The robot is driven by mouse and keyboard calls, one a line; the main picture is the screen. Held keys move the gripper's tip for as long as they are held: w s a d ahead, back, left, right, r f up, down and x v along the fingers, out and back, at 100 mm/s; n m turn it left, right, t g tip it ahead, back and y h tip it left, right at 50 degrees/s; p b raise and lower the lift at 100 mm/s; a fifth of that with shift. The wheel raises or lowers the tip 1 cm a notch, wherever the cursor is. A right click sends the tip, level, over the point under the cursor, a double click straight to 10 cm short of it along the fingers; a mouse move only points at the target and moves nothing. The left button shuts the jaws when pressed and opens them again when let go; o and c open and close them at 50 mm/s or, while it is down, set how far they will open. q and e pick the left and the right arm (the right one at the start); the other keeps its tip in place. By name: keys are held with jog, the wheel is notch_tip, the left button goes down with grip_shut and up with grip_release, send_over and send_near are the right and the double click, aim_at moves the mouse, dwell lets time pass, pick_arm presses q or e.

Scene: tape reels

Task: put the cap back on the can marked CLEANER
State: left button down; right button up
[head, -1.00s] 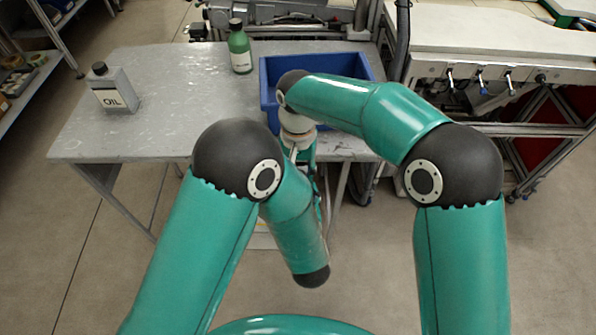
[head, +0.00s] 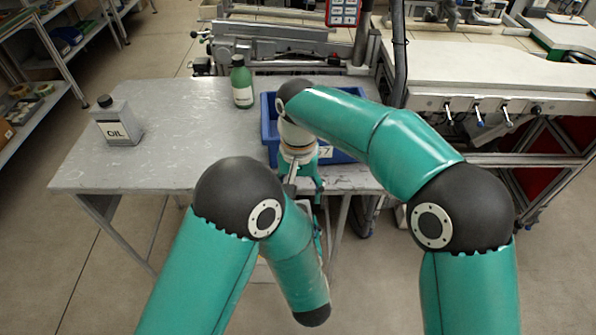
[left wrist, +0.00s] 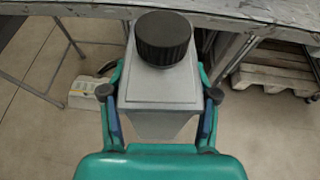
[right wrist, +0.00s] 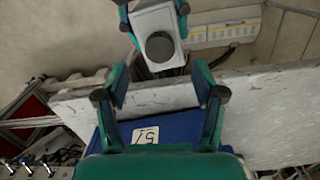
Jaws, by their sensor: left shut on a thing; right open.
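A grey can (left wrist: 160,88) is held by my left gripper (left wrist: 160,110), whose fingers are shut on its sides. A black cap (left wrist: 163,38) sits on its top. The can's front is turned away, so I cannot read any marking. In the right wrist view the same can (right wrist: 148,20) with its black cap (right wrist: 160,46) is at the top, apart from my right gripper (right wrist: 161,95). My right gripper is open and empty, above the front of the table. In the head view my arms largely hide both grippers and the held can.
A grey can marked OIL (head: 117,122) with a black cap stands at the table's left. A green bottle (head: 241,84) stands near the back. A blue bin (head: 268,128) with a number label is at the table's right, partly behind my right arm. The table's left middle (head: 180,140) is clear.

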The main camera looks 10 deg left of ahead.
notch_tip(320, 180, up, 7)
jog(key=shift+w+f, duration=0.15)
jog(key=shift+w, duration=0.05)
dwell(0.5)
jog(key=d+f+n+y, duration=0.1)
jog(key=d+f, duration=0.4)
jog(key=f, duration=0.5)
jog(key=d+f+n+y, duration=0.1)
jog(key=d+f, duration=0.4)
jog(key=f, duration=0.5)
jog(key=s+d+f+m+y, duration=0.1)
jog(key=s+d+f, duration=0.2)
jog(key=s+f, duration=0.4)
jog(key=s+d+f+m+t+y, duration=0.1)
jog(key=s+d+f, duration=0.3)
jog(key=s+f, duration=0.4)
jog(key=s+m, duration=0.1)
jog(key=s, duration=0.4)
jog(key=shift+f+m, duration=0.3)
